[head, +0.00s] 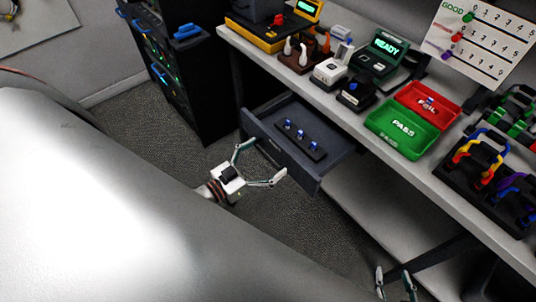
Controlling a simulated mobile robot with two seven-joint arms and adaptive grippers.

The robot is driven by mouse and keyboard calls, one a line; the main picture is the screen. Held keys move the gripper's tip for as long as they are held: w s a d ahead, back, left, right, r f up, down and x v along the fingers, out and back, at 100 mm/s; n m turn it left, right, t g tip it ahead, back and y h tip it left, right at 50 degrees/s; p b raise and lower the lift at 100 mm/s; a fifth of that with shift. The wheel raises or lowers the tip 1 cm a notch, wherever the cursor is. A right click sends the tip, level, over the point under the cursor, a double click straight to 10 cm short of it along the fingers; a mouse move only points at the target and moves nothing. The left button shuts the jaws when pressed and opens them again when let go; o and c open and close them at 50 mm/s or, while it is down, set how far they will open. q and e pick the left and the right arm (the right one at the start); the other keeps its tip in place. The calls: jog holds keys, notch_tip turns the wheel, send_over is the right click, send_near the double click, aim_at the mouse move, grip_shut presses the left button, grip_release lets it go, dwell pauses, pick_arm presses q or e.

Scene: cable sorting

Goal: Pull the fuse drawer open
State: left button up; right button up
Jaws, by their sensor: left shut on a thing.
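The fuse drawer (330,153) stands pulled out from under the workbench, its inside in view. A dark strip in it holds 3 blue fuses (300,134). The handle itself is hard to make out at the fingers. My right gripper (394,271) is low at the bottom edge, its fingers apart and empty, away from the drawer.
The workbench (470,205) carries a red FAIL tray (446,106), a green PASS tray (380,127), a READY device (388,45) and cable racks (497,160). A black cabinet (190,75) stands left of the drawer. Carpet floor is open in front.

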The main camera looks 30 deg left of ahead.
pick_arm(q)
jog(key=shift+d, duration=0.1)
jog(key=o, duration=1.3)
jog(key=v, duration=1.2)
jog(key=shift+r, duration=0.1)
jog(key=d+f+g+y, duration=0.3)
jog(key=d+f+g, duration=0.3)
jog(key=d+f, duration=0.2)
jog(key=shift+s+d+f, duration=0.2)
jog(key=shift+s+d, duration=0.2)
jog(key=shift+d, duration=0.85)
